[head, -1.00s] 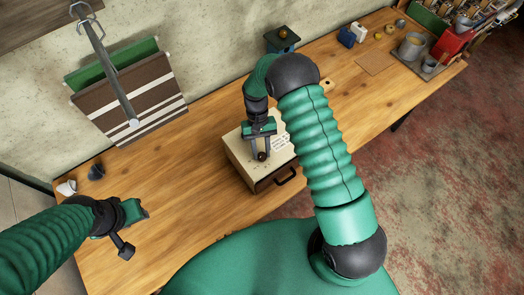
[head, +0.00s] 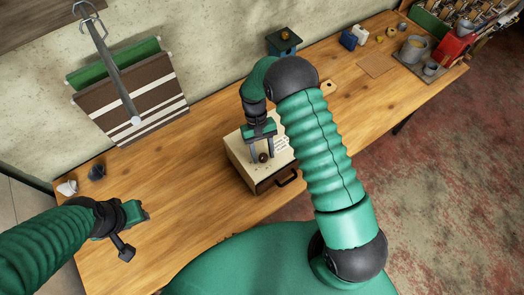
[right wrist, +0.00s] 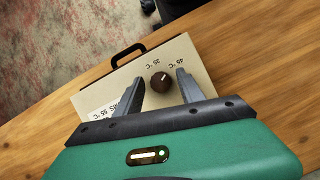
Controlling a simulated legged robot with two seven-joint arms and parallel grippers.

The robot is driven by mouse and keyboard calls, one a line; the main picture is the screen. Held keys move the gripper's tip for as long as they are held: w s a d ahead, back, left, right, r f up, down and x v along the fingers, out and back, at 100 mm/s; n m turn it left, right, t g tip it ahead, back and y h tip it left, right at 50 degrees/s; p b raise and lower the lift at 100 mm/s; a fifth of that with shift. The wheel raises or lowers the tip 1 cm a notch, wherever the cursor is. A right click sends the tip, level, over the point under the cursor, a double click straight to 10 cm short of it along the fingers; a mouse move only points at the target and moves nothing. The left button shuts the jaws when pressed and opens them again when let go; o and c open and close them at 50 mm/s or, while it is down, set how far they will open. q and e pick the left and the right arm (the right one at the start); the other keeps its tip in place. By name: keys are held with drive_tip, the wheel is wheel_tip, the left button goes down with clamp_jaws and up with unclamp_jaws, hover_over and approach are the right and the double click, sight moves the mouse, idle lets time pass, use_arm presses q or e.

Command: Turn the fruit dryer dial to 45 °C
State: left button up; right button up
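The fruit dryer is a cream box (head: 238,157) on the wooden bench, with a dark front and a handle; it also shows in the right wrist view (right wrist: 200,62). Its dark round dial (right wrist: 160,82) has a pale pointer mark, pointing up and right in the right wrist view. Temperature labels are printed around it, small and hard to read. My right gripper (head: 262,156) is over the top face, its two fingers apart on either side of the dial, with gaps visible. My left gripper (head: 128,232) hangs over the bench at left, apart from the dryer; its fingers are unclear.
The bench (head: 190,190) is clear around the dryer. A small dark birdhouse-like box (head: 284,42) stands behind it by the wall. Pots and a red container (head: 452,44) are at the far right. A striped cloth (head: 135,95) hangs on the wall.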

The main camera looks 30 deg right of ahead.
drive_tip(key=shift+o, duration=0.3)
drive_tip(key=shift+w, duration=0.1)
drive_tip(key=shift+w+r, duration=0.25)
drive_tip(key=b+v, duration=0.3)
drive_tip(key=v, duration=1.3)
drive_tip(key=shift+s+r+b, duration=0.2)
drive_tip(key=shift+b, duration=0.2)
